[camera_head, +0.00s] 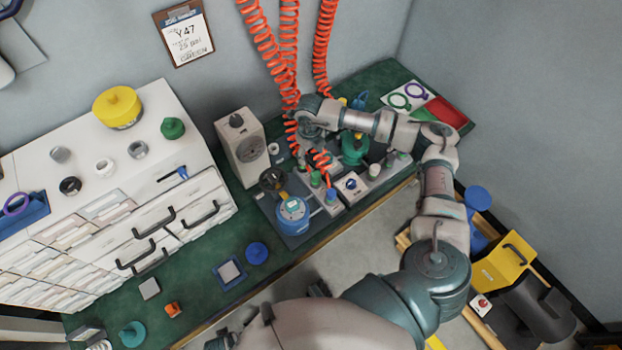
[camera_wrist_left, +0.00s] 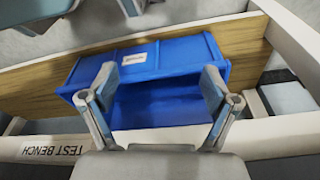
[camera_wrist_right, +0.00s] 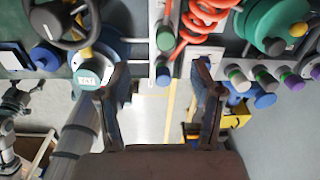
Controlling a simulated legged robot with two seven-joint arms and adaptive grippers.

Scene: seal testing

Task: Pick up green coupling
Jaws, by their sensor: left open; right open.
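A small green coupling (camera_head: 316,179) stands on the grey test fixture, beside a blue one (camera_head: 331,196) and the red coiled hoses. In the right wrist view the green coupling (camera_wrist_right: 166,38) shows ahead, between the lines of my fingers, with the blue one (camera_wrist_right: 163,75) nearer. My right gripper (camera_wrist_right: 160,76) is open and empty above the fixture; in the head view it is partly hidden by my wrist and the hoses. My left gripper (camera_wrist_left: 155,85) is open and empty, over a blue bin (camera_wrist_left: 150,60); it is not clearly seen in the head view.
Red coiled hoses (camera_head: 320,70) hang close to my right wrist. A blue round gauge (camera_head: 292,212) and a black handwheel (camera_head: 272,180) stand left of the coupling. A larger green fitting (camera_head: 354,147) stands behind right. A white drawer cabinet (camera_head: 150,200) is at the left.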

